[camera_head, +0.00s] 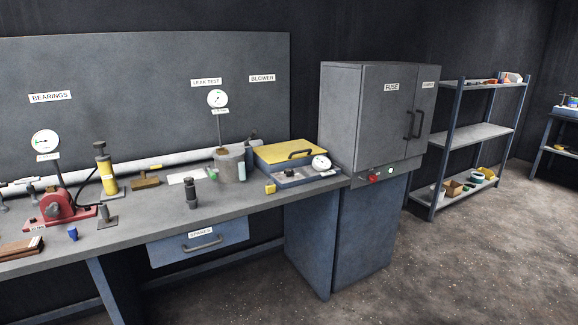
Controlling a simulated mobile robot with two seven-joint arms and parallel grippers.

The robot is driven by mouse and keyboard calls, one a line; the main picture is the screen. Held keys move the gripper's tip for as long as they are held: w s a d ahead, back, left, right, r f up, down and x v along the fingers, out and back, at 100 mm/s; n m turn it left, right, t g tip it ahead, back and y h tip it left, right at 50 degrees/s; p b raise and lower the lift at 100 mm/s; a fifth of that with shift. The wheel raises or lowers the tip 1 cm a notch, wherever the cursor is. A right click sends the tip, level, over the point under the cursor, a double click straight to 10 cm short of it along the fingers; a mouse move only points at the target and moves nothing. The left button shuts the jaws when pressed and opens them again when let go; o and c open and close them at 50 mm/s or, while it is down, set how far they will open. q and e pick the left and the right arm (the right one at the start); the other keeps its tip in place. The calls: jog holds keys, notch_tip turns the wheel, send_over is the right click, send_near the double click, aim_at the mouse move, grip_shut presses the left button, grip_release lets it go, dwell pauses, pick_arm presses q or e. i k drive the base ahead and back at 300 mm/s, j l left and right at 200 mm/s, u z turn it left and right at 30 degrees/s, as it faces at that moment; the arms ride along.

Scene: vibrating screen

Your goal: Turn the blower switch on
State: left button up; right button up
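A white label reading BLOWER (262,78) is on the dark back panel above the right part of the workbench. I cannot make out a switch at the label. A small dark fitting (252,136) stands below it, behind the grey cylinder; I cannot tell what it is. Neither of my grippers is in view.
The workbench (255,205) holds a red press (62,207), a grey cylinder with gauge (230,164), and a yellow-lidded box (285,152). The grey FUSE cabinet (360,100) is shut. Shelves (475,135) stand further right. The floor (450,260) at front right is clear.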

aim_at(288, 172)
jog(key=i+l+u, duration=0.1)
jog(key=i+l, duration=0.3)
jog(key=i+l+u, duration=0.1)
jog(key=i+l, duration=0.7)
jog(key=l, duration=0.2)
jog(key=i+l+u, duration=0.15)
jog(key=i+l, duration=0.2)
jog(key=i+l+u, duration=0.1)
jog(key=i+l, duration=0.25)
jog(key=l, duration=0.3)
